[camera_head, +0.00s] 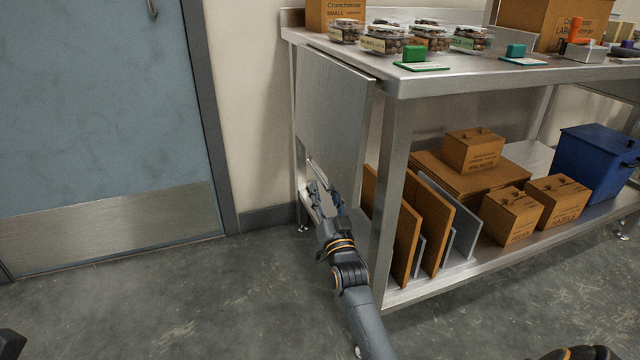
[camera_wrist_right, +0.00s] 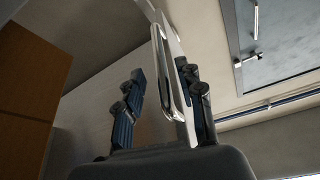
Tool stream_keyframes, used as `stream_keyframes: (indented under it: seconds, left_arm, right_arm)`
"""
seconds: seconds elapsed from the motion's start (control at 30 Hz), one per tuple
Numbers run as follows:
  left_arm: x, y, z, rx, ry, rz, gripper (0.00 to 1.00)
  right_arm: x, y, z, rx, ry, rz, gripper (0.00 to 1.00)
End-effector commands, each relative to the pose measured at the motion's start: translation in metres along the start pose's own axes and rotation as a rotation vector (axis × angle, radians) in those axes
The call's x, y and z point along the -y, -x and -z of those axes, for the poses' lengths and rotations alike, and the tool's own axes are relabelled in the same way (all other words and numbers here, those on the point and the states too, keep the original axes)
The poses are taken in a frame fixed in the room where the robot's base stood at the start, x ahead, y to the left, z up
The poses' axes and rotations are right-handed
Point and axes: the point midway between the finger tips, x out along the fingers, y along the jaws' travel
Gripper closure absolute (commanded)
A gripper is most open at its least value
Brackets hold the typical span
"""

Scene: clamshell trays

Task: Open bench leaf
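The bench leaf (camera_head: 335,110) is a steel panel that hangs straight down from the left end of the steel bench (camera_head: 480,78). My right gripper (camera_head: 326,197) is at the leaf's lower edge with its fingers apart. In the right wrist view the leaf (camera_wrist_right: 180,95) shows nearly edge-on, with a slim metal loop or handle (camera_wrist_right: 159,70) beside it. It stands between the two fingers, close to the right finger and clear of the left one. I cannot tell whether the right finger touches it. My left gripper is not in view.
Clear tubs (camera_head: 385,40), a green block (camera_head: 414,53) and cartons (camera_head: 556,22) stand on the bench top. The lower shelf holds upright boards (camera_head: 400,235), small cartons (camera_head: 511,215) and a blue bin (camera_head: 598,160). A blue door (camera_head: 100,100) is at left; the floor before it is free.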

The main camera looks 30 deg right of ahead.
Motion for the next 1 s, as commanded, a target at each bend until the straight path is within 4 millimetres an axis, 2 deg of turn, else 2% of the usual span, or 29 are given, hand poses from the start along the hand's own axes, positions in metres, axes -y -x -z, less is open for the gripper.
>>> stream_keyframes:
  seconds: [0.1,0.3,0.67,0.7,0.87,0.9,1.0]
  left_arm:
    - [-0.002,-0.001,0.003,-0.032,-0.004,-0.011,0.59]
    - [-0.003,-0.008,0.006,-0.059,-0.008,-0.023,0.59]
    - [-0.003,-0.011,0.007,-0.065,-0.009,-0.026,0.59]
    - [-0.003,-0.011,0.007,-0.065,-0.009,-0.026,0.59]
    - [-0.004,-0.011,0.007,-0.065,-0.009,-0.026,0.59]
    - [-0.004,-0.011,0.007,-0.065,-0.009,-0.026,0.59]
    - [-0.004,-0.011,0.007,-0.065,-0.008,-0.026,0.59]
  right_arm:
    - [-0.001,-0.022,-0.002,-0.004,0.001,0.001,0.63]
    - [0.000,-0.046,-0.001,-0.001,0.002,0.001,0.63]
    - [0.000,-0.052,0.001,-0.001,0.002,0.001,0.63]
    - [0.000,-0.052,0.001,-0.001,0.002,0.001,0.65]
    - [0.000,-0.052,0.000,-0.001,0.002,0.001,0.97]
    - [0.000,-0.052,0.000,-0.001,0.001,0.001,1.00]
    - [0.000,-0.052,0.000,-0.001,0.001,0.001,1.00]
